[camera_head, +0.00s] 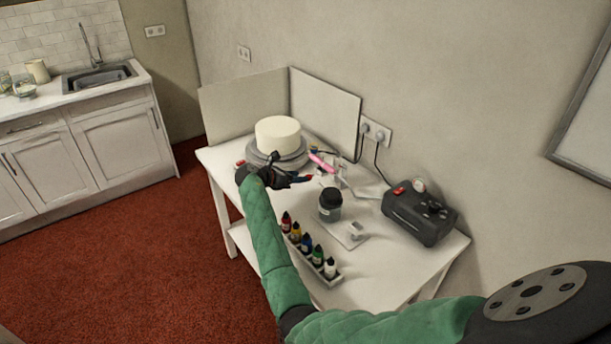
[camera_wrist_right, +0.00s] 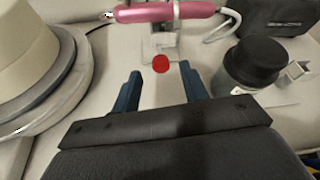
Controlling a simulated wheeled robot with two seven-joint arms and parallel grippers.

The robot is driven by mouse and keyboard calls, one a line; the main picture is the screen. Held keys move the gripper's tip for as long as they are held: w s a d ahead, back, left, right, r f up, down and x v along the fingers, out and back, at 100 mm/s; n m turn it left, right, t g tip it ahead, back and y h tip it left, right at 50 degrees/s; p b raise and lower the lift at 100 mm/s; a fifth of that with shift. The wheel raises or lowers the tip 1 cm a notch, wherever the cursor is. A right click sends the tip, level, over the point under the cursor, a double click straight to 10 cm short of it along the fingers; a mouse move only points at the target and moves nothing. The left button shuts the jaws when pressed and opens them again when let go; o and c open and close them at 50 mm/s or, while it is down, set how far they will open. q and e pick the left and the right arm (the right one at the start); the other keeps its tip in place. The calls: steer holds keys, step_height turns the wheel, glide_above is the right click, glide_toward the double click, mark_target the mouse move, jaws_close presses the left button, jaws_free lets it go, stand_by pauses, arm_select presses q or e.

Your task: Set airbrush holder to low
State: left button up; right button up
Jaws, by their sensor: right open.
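The airbrush holder (camera_head: 336,176) is a small white stand near the middle of the white table. A pink airbrush (camera_head: 322,161) lies across its top. In the right wrist view the holder (camera_wrist_right: 163,42) stands just beyond my fingers, with the pink airbrush (camera_wrist_right: 175,11) above. A round red knob (camera_wrist_right: 160,63) shows in front of the holder, framed by the gap between my fingertips. My right gripper (camera_head: 296,179) is open and empty, with its blue fingers (camera_wrist_right: 160,78) pointing at the knob. Contact with the knob cannot be told. My left gripper is out of view.
A cream cake (camera_head: 278,134) on a grey turntable (camera_head: 262,160) stands left of the holder. A dark-lidded jar (camera_head: 330,205) is close on the right. A black compressor (camera_head: 420,216) and a rack of paint bottles (camera_head: 307,246) are also on the table (camera_head: 440,252). Panels (camera_head: 325,104) stand behind.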

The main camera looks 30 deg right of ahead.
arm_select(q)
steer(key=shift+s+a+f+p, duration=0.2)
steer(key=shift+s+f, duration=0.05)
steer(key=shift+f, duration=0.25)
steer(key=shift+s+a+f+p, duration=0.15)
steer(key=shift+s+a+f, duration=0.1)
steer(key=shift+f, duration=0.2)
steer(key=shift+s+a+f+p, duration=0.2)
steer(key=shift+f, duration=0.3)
arm_select(e)
steer(key=shift+x, duration=2.2)
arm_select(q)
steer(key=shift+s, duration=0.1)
arm_select(e)
jaws_close()
